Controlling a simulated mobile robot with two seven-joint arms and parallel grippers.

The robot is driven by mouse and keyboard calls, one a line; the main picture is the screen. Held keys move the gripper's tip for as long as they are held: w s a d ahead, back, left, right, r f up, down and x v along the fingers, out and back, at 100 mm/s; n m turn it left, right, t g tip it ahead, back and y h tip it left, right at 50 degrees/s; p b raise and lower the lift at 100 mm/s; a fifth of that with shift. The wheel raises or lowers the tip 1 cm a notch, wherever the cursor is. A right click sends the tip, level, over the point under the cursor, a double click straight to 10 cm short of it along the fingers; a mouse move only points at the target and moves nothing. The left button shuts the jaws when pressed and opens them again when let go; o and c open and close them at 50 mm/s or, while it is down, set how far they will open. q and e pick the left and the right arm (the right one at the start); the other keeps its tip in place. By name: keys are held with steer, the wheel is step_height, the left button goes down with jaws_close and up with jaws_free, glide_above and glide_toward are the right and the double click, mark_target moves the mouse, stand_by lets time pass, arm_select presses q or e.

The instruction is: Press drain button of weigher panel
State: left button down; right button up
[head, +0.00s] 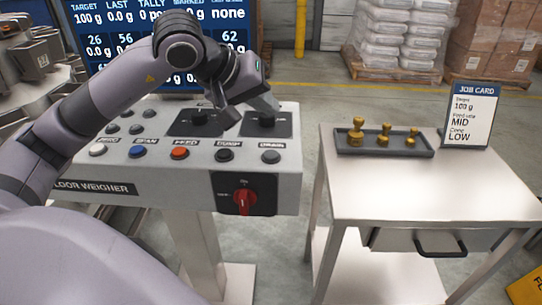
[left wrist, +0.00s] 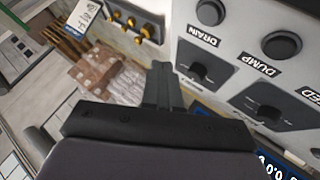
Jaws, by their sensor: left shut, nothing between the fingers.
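The weigher panel (head: 130,178) is a light grey console with a row of buttons along its front. The drain button (head: 270,157) is a dark round one at the row's right end, under its DRAIN label. It also shows at the top of the left wrist view (left wrist: 210,12). My left gripper (head: 270,105) is shut and empty. It is above the rear right of the panel, by the right black dial, behind the drain button in the head view. In the left wrist view its fingers (left wrist: 162,70) point left of the DRAIN label, apart from the button. My right gripper is out of view.
The dump button (head: 225,155) and orange feed button (head: 180,153) sit left of drain. A red rotary switch (head: 243,197) is below. A steel table (head: 430,190) on the right holds a tray (head: 352,147) of brass weights and a job card (head: 470,115).

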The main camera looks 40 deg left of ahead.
mark_target(267, 155)
arm_select(q)
step_height(267, 155, down, 7)
steer(key=b, duration=0.5)
steer(key=shift+f, duration=0.2)
steer(key=shift+f+b, duration=0.1)
steer(key=shift+b, duration=0.25)
stand_by(1.3)
steer(key=shift+f+b, duration=0.35)
steer(key=shift+b, duration=0.05)
steer(key=shift+f+b, duration=0.45)
steer(key=shift+b, duration=0.05)
stand_by(0.6)
steer(key=shift+r, duration=0.1)
steer(key=shift+r+p, duration=0.65)
steer(key=shift+r, duration=0.1)
